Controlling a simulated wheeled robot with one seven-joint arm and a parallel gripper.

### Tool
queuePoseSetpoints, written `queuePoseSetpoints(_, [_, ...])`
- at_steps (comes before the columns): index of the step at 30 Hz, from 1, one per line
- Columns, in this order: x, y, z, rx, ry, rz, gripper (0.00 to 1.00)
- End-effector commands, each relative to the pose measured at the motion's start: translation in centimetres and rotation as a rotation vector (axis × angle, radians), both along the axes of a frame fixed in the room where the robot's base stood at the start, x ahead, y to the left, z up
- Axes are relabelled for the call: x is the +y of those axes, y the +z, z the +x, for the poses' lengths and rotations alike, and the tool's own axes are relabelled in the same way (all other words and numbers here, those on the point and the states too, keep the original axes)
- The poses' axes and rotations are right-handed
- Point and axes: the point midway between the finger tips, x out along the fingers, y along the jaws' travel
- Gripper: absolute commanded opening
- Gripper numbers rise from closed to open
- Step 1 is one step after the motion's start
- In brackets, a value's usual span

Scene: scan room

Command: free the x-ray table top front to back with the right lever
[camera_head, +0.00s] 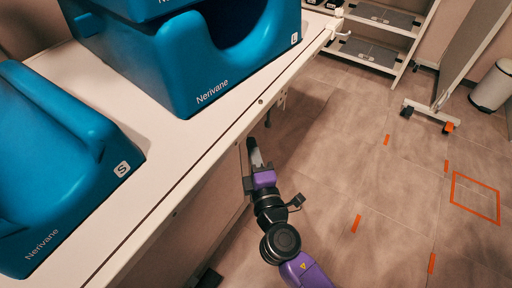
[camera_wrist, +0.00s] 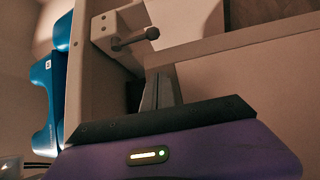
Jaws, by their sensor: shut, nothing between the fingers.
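The x-ray table top (camera_head: 180,165) is a long pale slab running diagonally across the head view, and its edge also shows in the wrist view (camera_wrist: 74,75). Below its edge, the wrist view shows a lever (camera_wrist: 133,39), a short dark rod with a round knob, standing out from a pale bracket (camera_wrist: 103,27). A small dark part under the edge in the head view (camera_head: 267,122) may be this lever. My gripper (camera_head: 251,143) is shut and empty below the table edge. In the wrist view its fingertips (camera_wrist: 160,78) are apart from the lever.
Blue moulded supports marked L (camera_head: 185,70) and S (camera_head: 50,165) lie on the table. A shelf rack (camera_head: 375,50), a panel on a wheeled foot (camera_head: 432,112) and a white bin (camera_head: 494,85) stand at the back right. The floor (camera_head: 340,170) right of the table is clear, with orange markings.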

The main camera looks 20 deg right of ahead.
Motion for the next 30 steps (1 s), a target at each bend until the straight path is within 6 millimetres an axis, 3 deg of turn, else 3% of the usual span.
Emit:
queuePoseSetpoints(3, [-0.3, 0.4, 2.5, -0.002, -0.001, 0.001, 0.0])
queuePoseSetpoints(12, [-1.1, 0.5, 7.3, -0.001, 0.0, 0.001, 0.0])
queuePoseSetpoints(21, [-4.2, 0.2, 5.3, 0.0, 0.0, 0.001, 0.0])
queuePoseSetpoints(30, [-4.5, 0.1, 5.1, 0.0, 0.001, 0.001, 0.0])
